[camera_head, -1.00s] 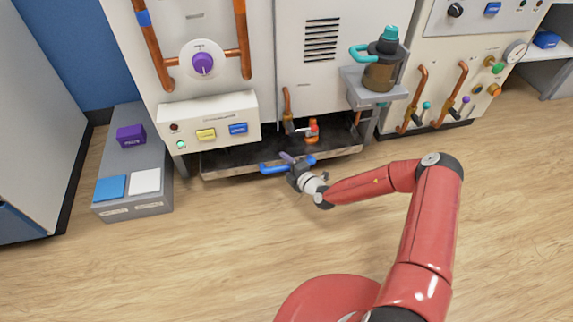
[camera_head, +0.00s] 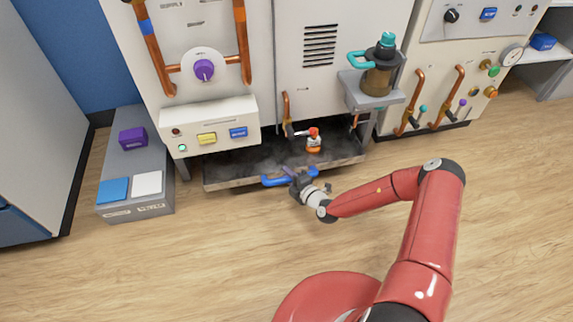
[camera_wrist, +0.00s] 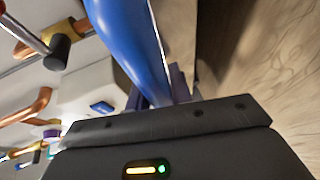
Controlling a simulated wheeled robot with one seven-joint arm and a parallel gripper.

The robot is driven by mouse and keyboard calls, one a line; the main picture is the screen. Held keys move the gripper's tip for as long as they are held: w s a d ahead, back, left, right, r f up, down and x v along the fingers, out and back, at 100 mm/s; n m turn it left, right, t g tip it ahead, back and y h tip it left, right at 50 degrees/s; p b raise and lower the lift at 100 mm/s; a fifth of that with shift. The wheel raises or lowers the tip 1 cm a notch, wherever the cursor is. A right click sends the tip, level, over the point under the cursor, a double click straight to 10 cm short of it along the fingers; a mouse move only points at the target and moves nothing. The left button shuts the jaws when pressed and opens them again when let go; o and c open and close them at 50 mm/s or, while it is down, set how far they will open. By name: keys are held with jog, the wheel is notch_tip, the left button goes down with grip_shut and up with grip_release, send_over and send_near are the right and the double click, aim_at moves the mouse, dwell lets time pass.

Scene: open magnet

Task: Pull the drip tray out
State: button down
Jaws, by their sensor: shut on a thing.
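The drip tray (camera_head: 232,180) is a low, dark, wide tray under the machine cabinet. Its front edge sticks out past the cabinet front over the wood floor. A blue handle (camera_head: 272,181) runs along the middle of its front. My gripper (camera_head: 295,178) is at this handle and shut on it, hiding part of the bar. In the wrist view the blue handle (camera_wrist: 132,40) runs down between the dark fingers, which the gripper body partly hides.
A copper pipe with a tap (camera_head: 287,112) hangs above the tray. A grey shelf (camera_head: 372,95) with a dark teal-handled jug (camera_head: 379,75) is at the right. A grey low box (camera_head: 133,180) stands at the left. The floor (camera_head: 215,240) in front is clear.

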jog(key=s+d+p, duration=0.4)
jog(key=s+p, duration=0.1)
jog(key=s, duration=0.9)
jog(key=shift+s, duration=0.1)
jog(key=c, duration=1.3)
grip_release()
jog(key=shift+o, duration=0.2)
jog(key=v, duration=0.8)
jog(key=shift+p, duration=0.4)
jog(key=shift+r, duration=0.1)
